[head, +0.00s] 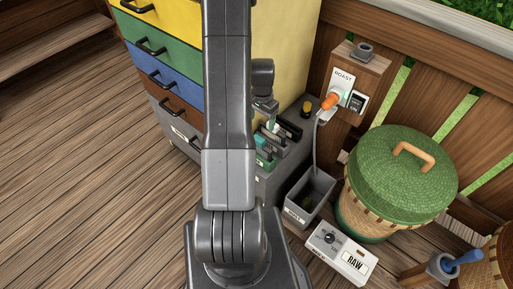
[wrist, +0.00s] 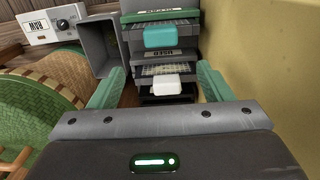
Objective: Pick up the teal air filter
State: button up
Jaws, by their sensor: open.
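The teal air filter (wrist: 165,36) shows as a teal block handle in an upper slot of a dark rack in the wrist view. A white-handled filter (wrist: 167,84) sits in the neighbouring slot, lower in the picture. My gripper (wrist: 159,84) is open, its green fingers apart on either side of the white handle's line. The teal handle lies beyond the fingertips, and nothing is held. In the head view my gripper (head: 268,118) is over the rack, partly hidden by my arm, and a teal piece (head: 263,157) shows in the rack.
A grey bin (wrist: 99,48) stands beside the rack, with a RAW control box (head: 341,253) near it. A green-lidded basket (head: 400,170) stands at the right. The coloured drawer cabinet (head: 172,60) is behind the rack; its yellow side (wrist: 257,50) is close to my gripper.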

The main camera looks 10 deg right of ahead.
send_over(259, 138)
jog(key=f, duration=0.3)
jog(key=d+f, duration=0.1)
jog(key=shift+w+f, duration=0.35)
jog(key=shift+f, duration=0.05)
jog(key=f, duration=0.2)
jog(key=a+f, duration=0.1)
jog(key=f, duration=0.1)
jog(key=shift+s+a+f+p, duration=0.1)
jog(key=shift+s+p, duration=0.2)
jog(key=shift+f, duration=0.65)
jog(key=c, duration=1.4)
